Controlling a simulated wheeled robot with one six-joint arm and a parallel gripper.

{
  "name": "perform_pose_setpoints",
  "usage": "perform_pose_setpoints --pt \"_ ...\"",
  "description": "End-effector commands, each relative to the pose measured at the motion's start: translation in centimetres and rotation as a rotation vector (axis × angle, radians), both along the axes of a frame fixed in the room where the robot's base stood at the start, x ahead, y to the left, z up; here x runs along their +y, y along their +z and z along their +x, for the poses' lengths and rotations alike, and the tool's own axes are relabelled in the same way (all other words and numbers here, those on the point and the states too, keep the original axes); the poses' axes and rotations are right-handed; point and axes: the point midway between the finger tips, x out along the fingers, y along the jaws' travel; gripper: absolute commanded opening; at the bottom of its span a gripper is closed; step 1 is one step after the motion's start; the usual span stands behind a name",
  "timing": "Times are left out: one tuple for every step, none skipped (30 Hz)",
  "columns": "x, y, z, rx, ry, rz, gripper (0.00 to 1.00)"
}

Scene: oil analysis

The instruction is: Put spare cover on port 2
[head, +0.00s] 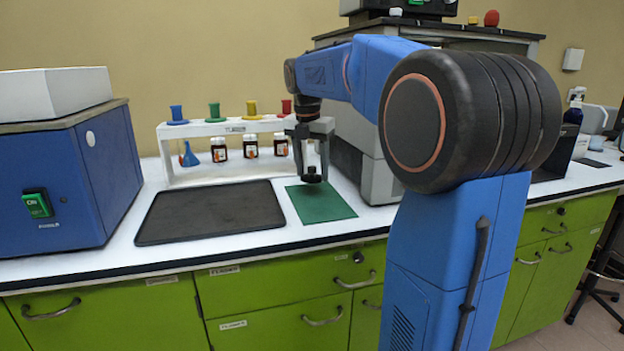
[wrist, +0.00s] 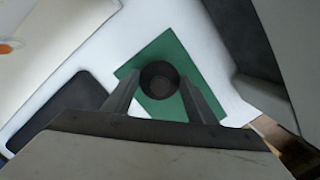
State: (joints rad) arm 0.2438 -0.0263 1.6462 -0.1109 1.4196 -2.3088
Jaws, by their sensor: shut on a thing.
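A small black round cover (head: 312,174) hangs just above or on the green mat (head: 322,206); I cannot tell if it touches. My gripper (head: 312,166) points down and is shut on it. In the wrist view the dark round cover (wrist: 158,76) sits between the two fingers of my gripper (wrist: 158,92), over the green mat (wrist: 150,57). The white rack (head: 167,153) stands behind, with blue (head: 177,114), green (head: 214,111), yellow (head: 252,108) and red (head: 287,106) pieces on top. No port number is readable.
A black tray (head: 211,212) lies left of the mat. A blue machine (head: 70,180) is at far left; a grey machine (head: 378,180) stands close to the right of my gripper.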

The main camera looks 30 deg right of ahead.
Motion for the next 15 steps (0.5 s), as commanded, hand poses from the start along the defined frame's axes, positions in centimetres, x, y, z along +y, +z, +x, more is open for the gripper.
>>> perform_pose_setpoints --pt "0.0 1.1 0.1 -0.003 -0.001 -0.001 0.29" --pt "0.0 1.6 0.1 -0.003 -0.001 -0.001 0.29" --pt "0.0 2.4 0.1 -0.003 -0.001 -0.001 0.29" --pt "0.0 2.9 0.1 -0.003 -0.001 -0.001 0.29" --pt "0.0 3.5 0.1 -0.003 -0.001 -0.001 0.29" --pt "0.0 4.1 0.1 -0.003 -0.001 -0.001 0.29" --pt "0.0 4.5 0.0 -0.003 -0.001 -0.001 0.29" --pt "0.0 5.0 0.0 -0.002 -0.001 0.0 0.29" --pt "0.0 5.4 0.0 -0.001 -0.001 0.0 0.29" --pt "0.0 5.7 0.0 -0.001 0.0 0.0 0.29" --pt "0.0 6.0 0.1 -0.001 0.0 0.0 0.29" --pt "0.0 6.3 0.0 -0.001 0.0 0.0 0.29" --pt "0.0 6.5 0.0 0.0 0.0 0.0 0.29" --pt "0.0 6.7 0.0 0.0 -0.001 0.0 0.29" --pt "0.0 7.0 0.1 -0.001 -0.001 -0.001 0.29"
